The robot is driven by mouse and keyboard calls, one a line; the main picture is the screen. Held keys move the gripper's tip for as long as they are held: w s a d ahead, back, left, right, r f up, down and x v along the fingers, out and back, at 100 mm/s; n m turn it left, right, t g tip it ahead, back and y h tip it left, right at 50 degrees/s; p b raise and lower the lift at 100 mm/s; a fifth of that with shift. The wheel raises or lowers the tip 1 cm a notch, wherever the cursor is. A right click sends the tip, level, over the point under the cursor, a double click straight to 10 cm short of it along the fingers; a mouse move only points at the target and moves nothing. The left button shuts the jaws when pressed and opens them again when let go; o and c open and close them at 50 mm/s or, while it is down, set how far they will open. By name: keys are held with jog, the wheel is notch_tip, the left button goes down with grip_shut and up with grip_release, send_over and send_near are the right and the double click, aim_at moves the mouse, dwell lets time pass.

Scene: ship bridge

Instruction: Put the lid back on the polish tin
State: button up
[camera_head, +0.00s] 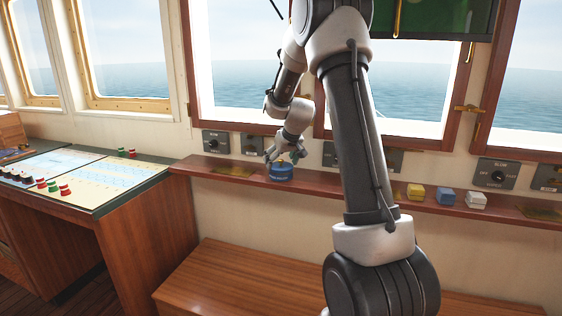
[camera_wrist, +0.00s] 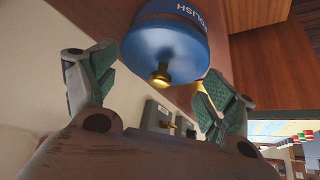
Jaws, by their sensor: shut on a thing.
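The blue polish tin (camera_head: 281,173) stands on the wooden ledge under the windows. In the wrist view the tin (camera_wrist: 188,10) shows part of its white lettering. A blue lid (camera_wrist: 163,43) with a brass knob (camera_wrist: 160,76) covers its top; I cannot tell whether it is fully seated. My gripper (camera_head: 284,155) is right above the tin. In the head view my gripper hides part of the lid.
Yellow (camera_head: 415,192), blue (camera_head: 445,195) and white (camera_head: 475,200) blocks stand on the ledge (camera_head: 345,185) at right. Switch panels line the wall behind. A wooden bench (camera_head: 235,280) lies below, and a chart console (camera_head: 75,180) stands at left. The ledge left of the tin is mostly free.

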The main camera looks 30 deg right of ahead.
jog(key=o, duration=0.8)
jog(key=shift+r, duration=3.5)
grip_shut()
jog(key=shift+f, duration=0.35)
